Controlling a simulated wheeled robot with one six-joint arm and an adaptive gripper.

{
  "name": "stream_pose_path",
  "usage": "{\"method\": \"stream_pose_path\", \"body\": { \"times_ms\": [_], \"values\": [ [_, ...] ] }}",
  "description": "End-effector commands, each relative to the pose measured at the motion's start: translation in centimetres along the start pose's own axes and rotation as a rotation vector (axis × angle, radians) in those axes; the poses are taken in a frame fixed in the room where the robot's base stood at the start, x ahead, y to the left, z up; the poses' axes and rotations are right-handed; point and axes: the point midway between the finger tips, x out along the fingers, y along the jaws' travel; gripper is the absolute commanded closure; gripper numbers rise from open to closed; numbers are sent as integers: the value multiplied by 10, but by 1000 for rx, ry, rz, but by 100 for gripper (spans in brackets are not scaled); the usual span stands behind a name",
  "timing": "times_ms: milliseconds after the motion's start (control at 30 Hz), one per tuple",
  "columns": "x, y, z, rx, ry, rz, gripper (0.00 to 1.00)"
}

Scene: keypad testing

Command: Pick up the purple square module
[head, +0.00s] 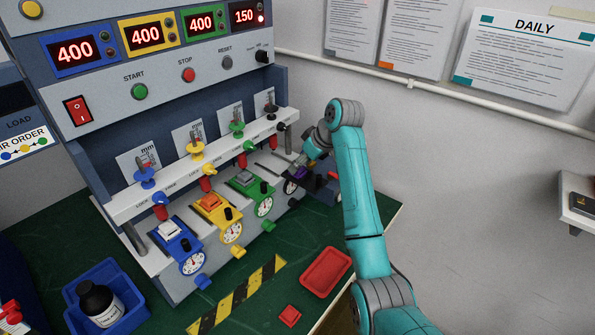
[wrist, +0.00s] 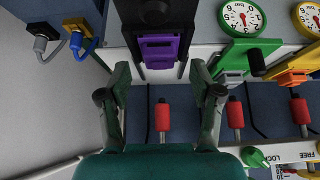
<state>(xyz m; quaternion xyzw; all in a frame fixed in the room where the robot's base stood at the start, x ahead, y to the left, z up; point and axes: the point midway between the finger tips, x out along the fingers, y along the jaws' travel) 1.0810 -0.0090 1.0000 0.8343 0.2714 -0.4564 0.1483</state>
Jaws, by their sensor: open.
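The purple square module (wrist: 160,50) sits in a dark slot at the right end of the test machine, in line with the green, yellow and blue stations. In the wrist view it lies just ahead of my gripper (wrist: 160,78), roughly centred between the fingertips. The fingers are open, one on each side and short of the module, with nothing held. In the head view my gripper (head: 305,163) is at the machine's right end. Only a little of the purple module (head: 299,172) shows there, the rest hidden by the gripper.
Red cylinders (wrist: 163,117) on rods stand below the fingers in the wrist view. A red tray (head: 312,284), a small red block (head: 289,315) and a blue bin (head: 131,300) with a black bottle are on the green table.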

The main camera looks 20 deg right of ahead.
Motion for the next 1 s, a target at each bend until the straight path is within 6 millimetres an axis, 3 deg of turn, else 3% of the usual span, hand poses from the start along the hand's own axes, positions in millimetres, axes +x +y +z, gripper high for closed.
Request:
{"method": "stream_pose_path", "body": {
  "times_ms": [133,433,600,700,1000],
  "values": [
    [16,0,0,1,-1,-1,35],
    [20,0,0,0,1,1,35],
    [20,0,0,0,1,1,78],
    [20,0,0,0,1,1,97],
    [18,0,-1,0,1,1,98]
  ]
}}
